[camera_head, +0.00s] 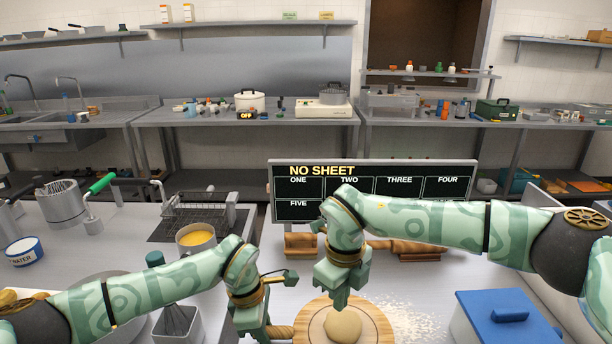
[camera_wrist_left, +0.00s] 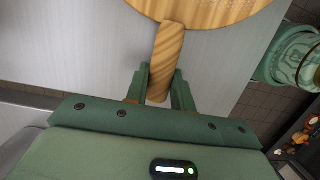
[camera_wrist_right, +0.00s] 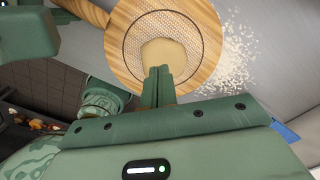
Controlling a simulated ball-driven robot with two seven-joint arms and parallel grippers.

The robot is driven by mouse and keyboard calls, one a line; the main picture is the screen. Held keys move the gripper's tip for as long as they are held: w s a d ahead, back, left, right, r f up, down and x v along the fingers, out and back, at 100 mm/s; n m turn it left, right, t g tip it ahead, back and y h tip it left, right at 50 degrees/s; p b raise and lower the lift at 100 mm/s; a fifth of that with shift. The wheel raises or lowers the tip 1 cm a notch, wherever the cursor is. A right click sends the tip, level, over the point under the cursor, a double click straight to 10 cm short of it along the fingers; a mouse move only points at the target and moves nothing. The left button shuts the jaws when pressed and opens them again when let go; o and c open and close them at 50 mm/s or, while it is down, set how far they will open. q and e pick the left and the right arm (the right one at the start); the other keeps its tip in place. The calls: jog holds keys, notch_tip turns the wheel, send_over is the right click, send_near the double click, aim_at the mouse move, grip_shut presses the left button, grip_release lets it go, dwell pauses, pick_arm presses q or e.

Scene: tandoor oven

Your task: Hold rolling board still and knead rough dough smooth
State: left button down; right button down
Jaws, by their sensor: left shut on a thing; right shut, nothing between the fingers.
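The round wooden rolling board (camera_head: 381,325) lies on the counter at the bottom middle of the head view. Its short handle points left, and my left gripper (camera_head: 262,334) is shut on that handle (camera_wrist_left: 165,60). A pale, rounded lump of dough (camera_head: 343,324) sits on the board; it also shows in the right wrist view (camera_wrist_right: 167,55). My right gripper (camera_wrist_right: 159,72) is shut with nothing between its fingers. Its fingertips are right at the dough and hide part of it. I cannot tell whether they press into it.
White flour (camera_head: 418,322) is scattered right of the board. A blue-lidded box (camera_head: 508,318) stands at the right. A pot of yellow liquid (camera_head: 196,238) and a whisk in a container (camera_head: 178,322) stand left. A rolling pin on a stand (camera_head: 405,248) and a sign (camera_head: 372,180) are behind.

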jog(key=shift+w+d, duration=0.55)
jog(key=shift+d, duration=0.05)
jog(key=shift+f, duration=0.1)
jog(key=shift+f, duration=1)
jog(key=shift+f, duration=0.4)
dwell(0.6)
jog(key=shift+r, duration=1.5)
jog(key=shift+s+d, duration=0.85)
jog(key=shift+s, duration=0.05)
